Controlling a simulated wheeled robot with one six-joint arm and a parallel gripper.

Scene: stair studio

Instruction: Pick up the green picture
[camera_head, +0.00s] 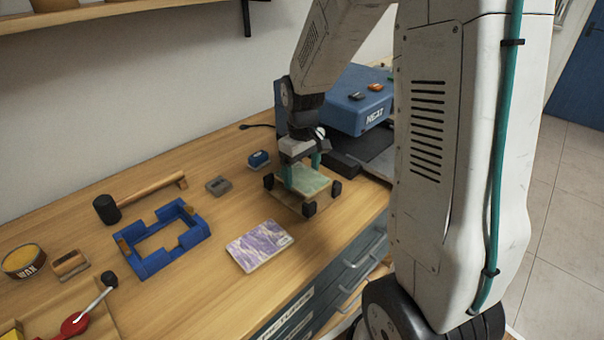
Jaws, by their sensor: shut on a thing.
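The green picture (309,183) is a pale green panel on a light wooden piece with black blocks at its corners, near the front edge of the workbench. My gripper (302,170) points down over it, with its teal fingers at the green panel. It is shut on the picture. The fingertips and the far part of the picture are partly hidden, and I cannot tell whether the picture is clear of the wooden piece.
A purple-and-white picture (259,246) lies front left. A blue frame-shaped jig (150,261), a mallet (107,209), a wax tin (23,262) and small blocks lie further left. A blue heat press (345,100) stands behind right. Drawers (350,275) are below the bench (195,300).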

